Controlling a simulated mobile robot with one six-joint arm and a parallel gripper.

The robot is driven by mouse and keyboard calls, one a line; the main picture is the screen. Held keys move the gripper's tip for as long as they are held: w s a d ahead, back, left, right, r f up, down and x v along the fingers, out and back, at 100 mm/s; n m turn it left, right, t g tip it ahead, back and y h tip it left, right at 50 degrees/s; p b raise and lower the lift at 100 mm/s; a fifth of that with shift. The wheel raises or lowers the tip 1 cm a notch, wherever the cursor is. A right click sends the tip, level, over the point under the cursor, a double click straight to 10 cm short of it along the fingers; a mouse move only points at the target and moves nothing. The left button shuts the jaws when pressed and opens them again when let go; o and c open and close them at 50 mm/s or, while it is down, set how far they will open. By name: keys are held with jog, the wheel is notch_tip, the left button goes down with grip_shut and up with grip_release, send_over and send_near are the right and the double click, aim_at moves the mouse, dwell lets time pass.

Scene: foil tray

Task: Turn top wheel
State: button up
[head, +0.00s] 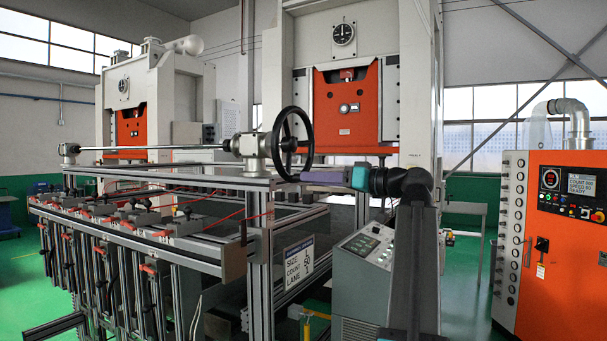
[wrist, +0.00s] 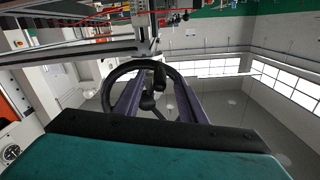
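The top wheel (head: 309,140) is a black handwheel. It stands upright on a grey gearbox (head: 254,146) at the right end of a long shaft, on top of the aluminium frame. My gripper (head: 302,177) comes from the right, its purple fingers at the lower rim of the wheel. In the wrist view the fingers (wrist: 157,84) stand apart, with the wheel's rim (wrist: 114,74) seen beyond and around them. A dark knob-like part of the wheel shows between the fingers. I cannot tell whether either finger touches it.
The aluminium frame (head: 170,183) carries a row of clamps at the left. A grey control console (head: 365,250) stands below my arm. An orange control cabinet (head: 570,240) stands at the right. White presses with orange panels (head: 346,105) rise behind. Green floor is open at the far left.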

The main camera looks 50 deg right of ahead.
aim_at(290, 178)
jog(key=shift+p+x, duration=0.6)
jog(key=shift+x, duration=1.1)
